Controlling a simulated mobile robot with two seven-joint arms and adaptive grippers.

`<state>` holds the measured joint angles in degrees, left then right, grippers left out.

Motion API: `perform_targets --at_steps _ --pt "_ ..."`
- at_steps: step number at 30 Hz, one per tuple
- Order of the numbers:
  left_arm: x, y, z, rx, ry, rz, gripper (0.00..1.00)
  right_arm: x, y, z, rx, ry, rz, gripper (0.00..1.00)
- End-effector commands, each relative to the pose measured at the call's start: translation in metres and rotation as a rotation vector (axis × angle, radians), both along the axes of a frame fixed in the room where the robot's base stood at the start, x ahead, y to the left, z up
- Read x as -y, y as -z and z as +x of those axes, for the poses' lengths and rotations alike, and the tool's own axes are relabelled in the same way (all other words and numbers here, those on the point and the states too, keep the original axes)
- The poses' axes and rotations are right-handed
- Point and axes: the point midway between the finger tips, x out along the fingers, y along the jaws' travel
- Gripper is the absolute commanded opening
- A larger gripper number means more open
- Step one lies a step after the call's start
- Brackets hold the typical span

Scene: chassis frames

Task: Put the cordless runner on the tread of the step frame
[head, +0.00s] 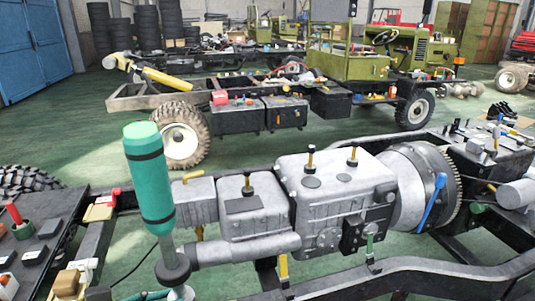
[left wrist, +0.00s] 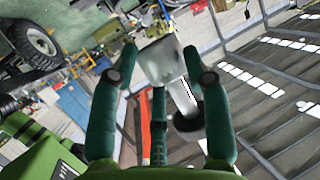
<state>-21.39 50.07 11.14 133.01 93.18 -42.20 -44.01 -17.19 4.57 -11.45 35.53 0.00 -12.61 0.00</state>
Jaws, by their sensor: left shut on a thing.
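In the left wrist view, my left gripper (left wrist: 162,54) has its dark teal fingers on either side of a grey, block-shaped body. I take this as the cordless runner (left wrist: 180,92), with a paler neck and a round black end. The fingers hide part of it. In the head view, an upright teal cylinder (head: 152,185) with black bands and a mint cap stands at front left, above a grey neck and black disc. I cannot tell whether it is the runner or part of my arm. I cannot make out the step frame or its tread. My right gripper is not in view.
A grey gearbox (head: 335,200) sits in the near chassis frame (head: 430,266). A dark plate (head: 62,215) with small parts lies at left. An olive vehicle chassis (head: 345,66) stands behind, across open green floor (head: 85,130).

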Motion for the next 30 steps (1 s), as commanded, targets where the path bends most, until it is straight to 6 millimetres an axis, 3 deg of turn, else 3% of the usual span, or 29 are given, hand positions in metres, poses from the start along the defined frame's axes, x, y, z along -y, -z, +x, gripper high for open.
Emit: perform_targets --at_steps 17,30 --pt "0.006 -0.008 -0.002 0.006 0.035 -0.006 0.00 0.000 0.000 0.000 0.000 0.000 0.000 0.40" --pt "0.059 -0.036 -0.009 0.009 0.333 -0.007 0.00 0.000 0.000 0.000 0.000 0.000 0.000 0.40"
